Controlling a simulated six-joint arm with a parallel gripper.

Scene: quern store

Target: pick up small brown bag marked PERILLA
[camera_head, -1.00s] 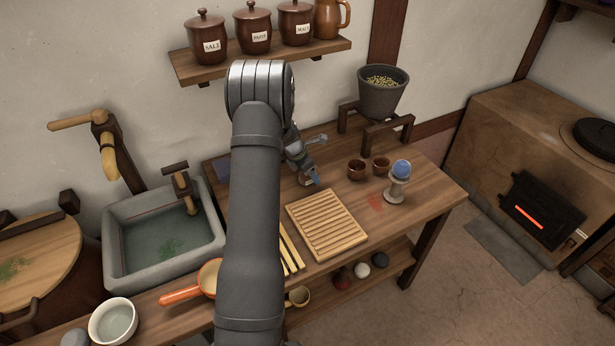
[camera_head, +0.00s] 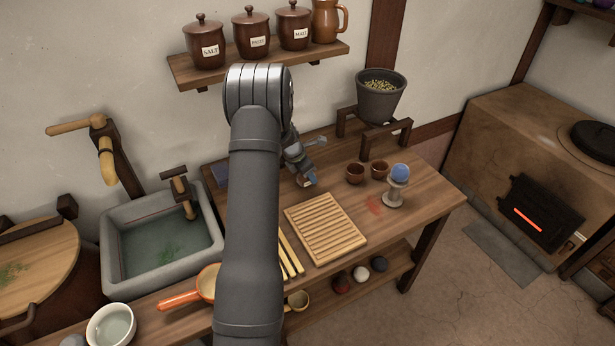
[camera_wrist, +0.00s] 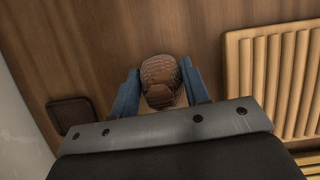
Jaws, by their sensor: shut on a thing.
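My gripper (camera_head: 307,181) is low over the back of the wooden worktable. In the wrist view, its two blue fingers (camera_wrist: 160,78) are shut on a small brown bag (camera_wrist: 162,84) with a woven-looking surface, one finger on each side. In the head view only a small part of the bag (camera_head: 303,182) shows beside the fingers. No PERILLA lettering is readable. I cannot tell whether the bag touches the tabletop.
A slatted wooden board (camera_head: 325,229) lies in front of the gripper. Two brown cups (camera_head: 355,174) and a blue ball on a stand (camera_head: 394,194) are to the right. A grey hopper (camera_head: 380,97) stands behind. A shelf (camera_head: 262,66) with jars hangs above.

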